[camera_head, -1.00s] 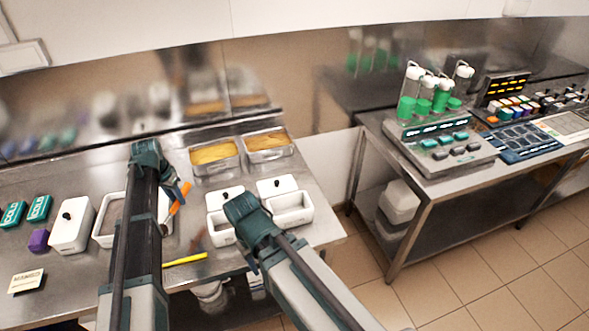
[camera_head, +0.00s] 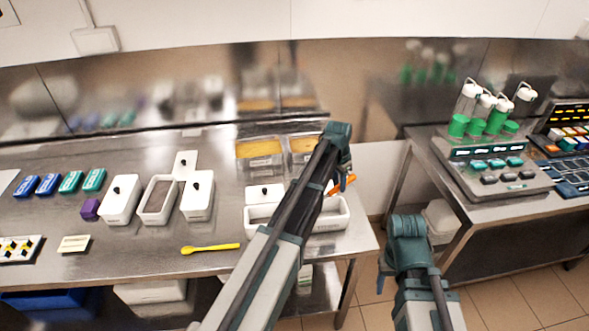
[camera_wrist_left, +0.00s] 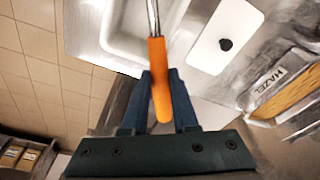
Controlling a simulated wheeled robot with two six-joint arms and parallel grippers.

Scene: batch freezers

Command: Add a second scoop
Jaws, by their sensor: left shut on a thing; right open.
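My left gripper (camera_head: 346,170) is shut on the orange handle (camera_head: 342,185) of a steel-shafted tool. In the left wrist view the orange handle (camera_wrist_left: 160,75) sits between the fingers, and its metal shaft (camera_wrist_left: 153,15) runs out of frame over an open white tub (camera_wrist_left: 112,45), so its far end is hidden. In the head view this tool is above the right-hand white tub (camera_head: 330,222), partly covered by my left arm. Another white tub (camera_head: 256,224) stands left of it. My right gripper (camera_head: 390,280) is open and empty, off the table's right edge.
Steel pans of yellow-orange contents (camera_head: 260,160) stand behind; one reads HAZEL in the wrist view. At left are an open white tub (camera_head: 158,212), lids (camera_head: 120,200) and small coloured boxes (camera_head: 70,183). A yellow spatula (camera_head: 210,248) lies near the front edge.

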